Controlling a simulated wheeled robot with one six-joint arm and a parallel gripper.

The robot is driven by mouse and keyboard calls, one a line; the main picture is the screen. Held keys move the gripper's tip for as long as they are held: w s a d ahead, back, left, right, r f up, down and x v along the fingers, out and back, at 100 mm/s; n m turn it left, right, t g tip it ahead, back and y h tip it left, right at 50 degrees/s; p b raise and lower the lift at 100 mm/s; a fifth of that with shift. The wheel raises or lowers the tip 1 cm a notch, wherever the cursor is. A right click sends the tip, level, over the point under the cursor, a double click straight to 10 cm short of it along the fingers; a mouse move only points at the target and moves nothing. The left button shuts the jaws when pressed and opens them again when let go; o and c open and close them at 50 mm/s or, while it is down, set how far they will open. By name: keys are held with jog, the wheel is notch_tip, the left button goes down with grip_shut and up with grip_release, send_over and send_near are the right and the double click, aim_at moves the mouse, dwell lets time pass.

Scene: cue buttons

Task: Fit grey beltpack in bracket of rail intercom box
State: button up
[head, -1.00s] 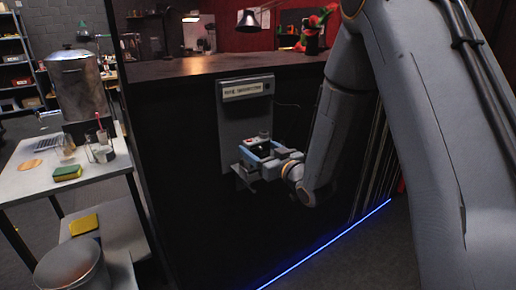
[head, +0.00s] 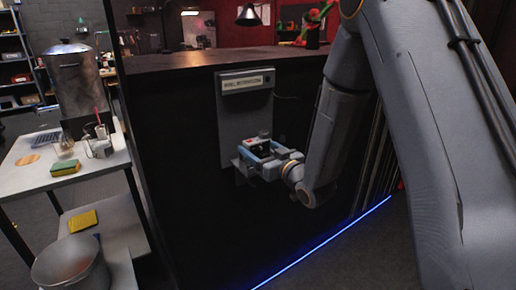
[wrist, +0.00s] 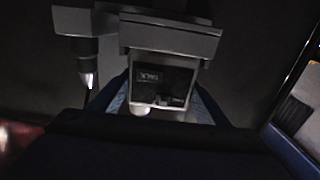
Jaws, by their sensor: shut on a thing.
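The rail intercom box (head: 232,118) is a grey upright panel with a label strip on the dark counter front in the head view. Its bracket (head: 241,172) is a small grey part low on the panel, partly hidden by my gripper. My gripper (head: 256,152) is shut on the grey beltpack (head: 263,145) in front of the panel's lower part. In the wrist view the beltpack (wrist: 160,68) shows a dark face marked TALK between my blue fingers. A grey ledge (wrist: 170,38), apparently the bracket, lies close beyond it. I cannot tell whether they touch.
The counter (head: 180,62) overhangs above the box. A white side table (head: 70,185) stands left with a sponge (head: 65,168), cups and a metal urn (head: 82,85). A pot (head: 65,264) sits lower. A blue light strip (head: 320,245) runs along the floor.

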jog(key=shift+f, duration=0.2)
jog(key=o, duration=1.3)
jog(key=s+d+f+m+g+h+b, duration=0.1)
jog(key=s+d+f+m+g+h, duration=0.2)
jog(key=s+d, duration=0.4)
jog(key=s+d+f+m+g+h+b, duration=0.1)
jog(key=s+d+f+g+h, duration=0.3)
jog(key=d, duration=0.5)
jog(key=s+d+m+g+h, duration=0.1)
jog(key=s+g, duration=0.1)
jog(key=s, duration=0.5)
jog(key=s+d+m+g+h, duration=0.1)
jog(key=s+g, duration=0.2)
jog(key=s, duration=0.4)
jog(key=s+d+f+g+h, duration=0.1)
jog(key=s+g, duration=0.1)
jog(key=s, duration=0.5)
jog(key=shift+s+d+f+m+g, duration=0.1)
jog(key=shift+s+d+m+g, duration=0.1)
jog(key=shift+d+m+g, duration=0.15)
